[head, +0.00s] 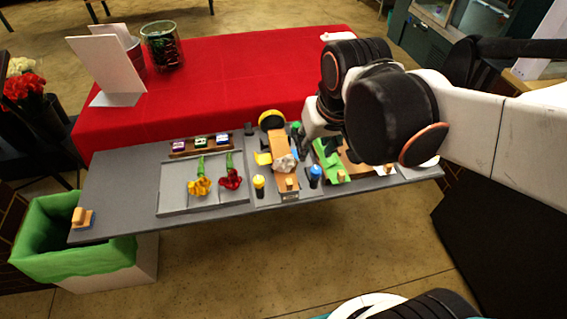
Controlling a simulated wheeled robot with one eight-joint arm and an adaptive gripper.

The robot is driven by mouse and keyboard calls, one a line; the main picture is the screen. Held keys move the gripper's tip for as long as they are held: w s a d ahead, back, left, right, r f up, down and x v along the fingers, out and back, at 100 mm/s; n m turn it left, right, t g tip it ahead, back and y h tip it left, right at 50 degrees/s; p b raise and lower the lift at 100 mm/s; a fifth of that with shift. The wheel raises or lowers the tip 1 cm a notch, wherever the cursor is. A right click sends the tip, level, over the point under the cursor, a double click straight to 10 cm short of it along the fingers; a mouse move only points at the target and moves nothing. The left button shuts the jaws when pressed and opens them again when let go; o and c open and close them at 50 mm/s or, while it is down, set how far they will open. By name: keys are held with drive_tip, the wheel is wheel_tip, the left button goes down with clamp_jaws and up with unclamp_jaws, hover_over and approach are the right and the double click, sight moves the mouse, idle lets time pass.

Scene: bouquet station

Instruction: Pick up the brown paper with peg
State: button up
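On the grey table, a brown strip (279,143) lies lengthwise with a crumpled pale piece on it and a small wooden peg-like block (288,184) at its near end. A green sheet (329,160) lies to its right, with another small wooden block (341,176) at its near edge. A second brown patch (352,167) shows right of the green sheet, partly hidden by my arm. I cannot tell which brown piece is the paper with the peg. My gripper (322,135) is above the far side of the green sheet; its fingers are mostly hidden by the wrist.
A grey tray (170,190) holds a yellow flower (199,187) and a red flower (231,180). Yellow (259,182) and blue (315,173) bottles stand near the front. A red-covered table (240,80) is behind; a green-lined bin (60,255) is at left.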

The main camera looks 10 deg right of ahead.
drive_tip(key=w+a+f+g+p, duration=0.3)
drive_tip(key=w+g, duration=0.1)
drive_tip(key=w, duration=0.2)
drive_tip(key=b, duration=0.5)
approach(288, 176)
drive_tip(key=s+f, duration=0.1)
drive_tip(key=f, duration=0.1)
drive_tip(key=s+f, duration=0.1)
drive_tip(key=f, duration=0.1)
drive_tip(key=a+f, duration=0.1)
drive_tip(key=f, duration=0.1)
drive_tip(key=shift+s, duration=0.4)
drive_tip(key=shift+r, duration=0.1)
